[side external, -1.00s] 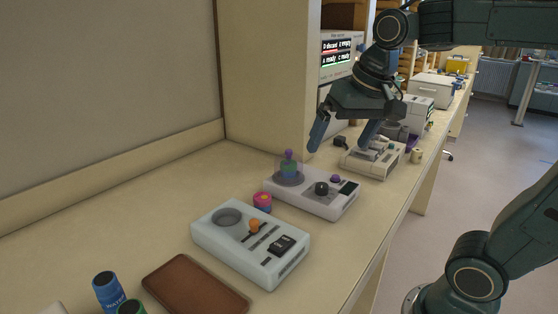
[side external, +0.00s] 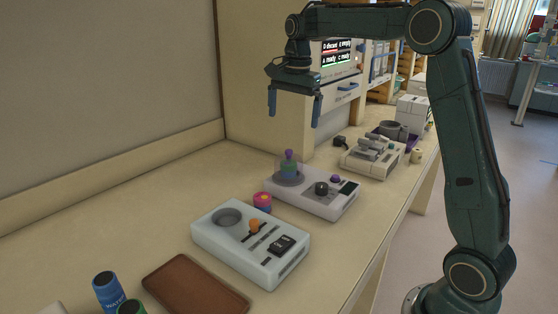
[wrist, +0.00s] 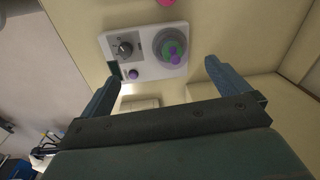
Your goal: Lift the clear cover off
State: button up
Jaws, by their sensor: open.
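A clear cover (side external: 277,176) with a purple knob (side external: 289,154) on top sits on the left end of a white device with dials, in the middle of the bench. Something green and blue shows through it. In the wrist view the cover (wrist: 185,46) is seen from above, on the right end of the device. My gripper (side external: 294,116) is open and empty, pointing down, well above the bench and above and behind the cover. Its two fingers are apart in the wrist view (wrist: 158,78), with the cover beyond them.
A pale device (side external: 282,270) with an orange knob stands in front, a pink-topped container (side external: 263,201) beside it. Another device (side external: 372,157) stands behind. The left bench is clear.

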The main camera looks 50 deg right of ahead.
aim_at(290, 163)
jog(key=w+d+f+m, duration=0.2)
jog(key=w+d+f, duration=0.1)
jog(key=w+d+f+m+g, duration=0.1)
jog(key=d, duration=0.1)
jog(key=shift+w+d+f+m, duration=0.15)
jog(key=shift+d+f+m, duration=0.1)
jog(key=shift+m, duration=0.05)
jog(key=shift+f, duration=0.1)
jog(key=shift+f, duration=4.2)
jog(key=shift+a, duration=0.1)
jog(key=shift+a+f, duration=0.1)
jog(key=shift+f, duration=2.5)
jog(key=c, duration=1)
